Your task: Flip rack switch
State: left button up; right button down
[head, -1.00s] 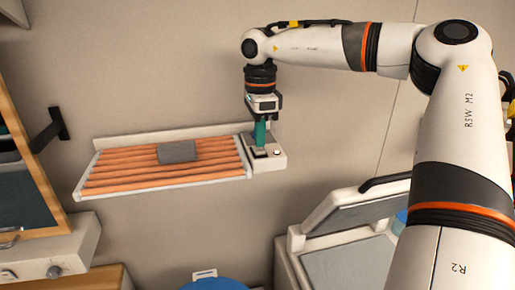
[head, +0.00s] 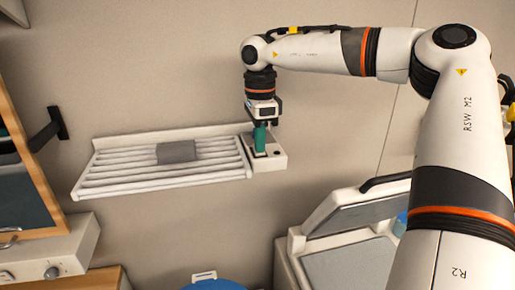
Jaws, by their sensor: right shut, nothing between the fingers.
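The wall rack (head: 160,182) is a white shelf of slats fixed to the wall at the left centre. Its slats are plain white, with no orange glow. At its right end is a white switch box (head: 272,164) with a dark rocker and a small dark round spot. My right gripper (head: 260,150) points down with its green fingers shut at the switch, hiding part of it. I cannot tell whether the fingertips touch it. My left gripper is out of view.
A grey block (head: 176,152) lies on the rack. A white bin with a raised lid (head: 345,215) stands at lower right, with a blue round object (head: 218,285) at the bottom edge. A cabinet and a white unit with a knob (head: 55,260) are at left.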

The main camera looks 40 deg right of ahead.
jog(key=shift+r, duration=0.1)
notch_tip(320, 180, up, 7)
jog(key=p, duration=0.5)
dwell(0.7)
